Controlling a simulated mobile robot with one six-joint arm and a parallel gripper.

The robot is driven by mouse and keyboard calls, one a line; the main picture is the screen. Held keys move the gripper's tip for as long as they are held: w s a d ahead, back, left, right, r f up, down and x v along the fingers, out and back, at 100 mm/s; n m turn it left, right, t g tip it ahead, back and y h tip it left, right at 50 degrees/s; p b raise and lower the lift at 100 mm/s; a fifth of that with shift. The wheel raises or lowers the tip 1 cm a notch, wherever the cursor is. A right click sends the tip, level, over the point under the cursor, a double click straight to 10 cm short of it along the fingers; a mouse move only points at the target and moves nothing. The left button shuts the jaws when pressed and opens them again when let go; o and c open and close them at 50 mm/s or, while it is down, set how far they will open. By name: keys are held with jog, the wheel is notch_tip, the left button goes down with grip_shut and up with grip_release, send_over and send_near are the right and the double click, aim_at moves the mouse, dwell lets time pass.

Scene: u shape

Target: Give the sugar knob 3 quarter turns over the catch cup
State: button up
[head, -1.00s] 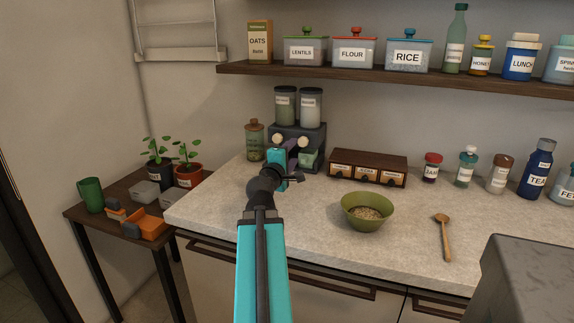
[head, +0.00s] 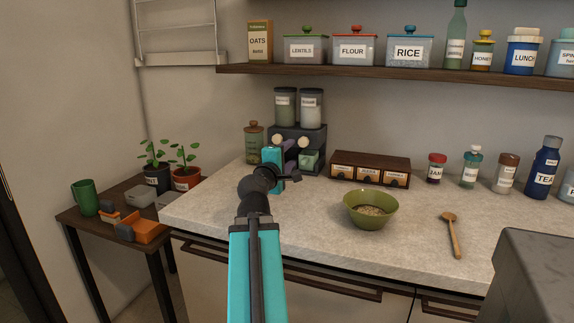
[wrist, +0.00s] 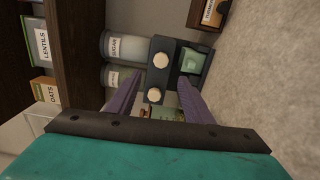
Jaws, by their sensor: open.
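The dispenser (head: 318,139) stands at the back of the counter with two canisters on top. The sugar canister (wrist: 120,45) is the right one in the head view (head: 311,108). The pale round sugar knob (wrist: 160,60) is below it, also in the head view (head: 304,143). The other knob (wrist: 153,95) is beside it. The green catch cup (wrist: 193,64) sits in the dispenser's base, under the knobs, partly hidden in the head view (head: 308,160). My gripper (wrist: 159,78) is open and empty in front of the dispenser, its purple fingers spread either side of the knobs' line in the wrist view.
A spice drawer box (head: 370,168) stands right of the dispenser and a lidded jar (head: 254,143) left of it. A green bowl (head: 370,211) and wooden spoon (head: 453,236) lie nearer the front. A shelf (head: 400,75) runs above.

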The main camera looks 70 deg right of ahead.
jog(key=shift+a+f+b, duration=0.15)
jog(key=shift+a+b, duration=0.55)
jog(key=shift+b, duration=0.55)
jog(key=shift+a, duration=0.15)
jog(key=m, duration=1.2)
jog(key=m+b, duration=0.1)
jog(key=m, duration=0.5)
jog(key=shift+s+d, duration=0.15)
jog(key=shift+d, duration=0.25)
jog(key=shift+d+p, duration=0.3)
jog(key=shift+p, duration=0.45)
jog(key=shift+d+m+p, duration=0.3)
jog(key=shift+d+p, duration=0.05)
jog(key=shift+p, duration=0.5)
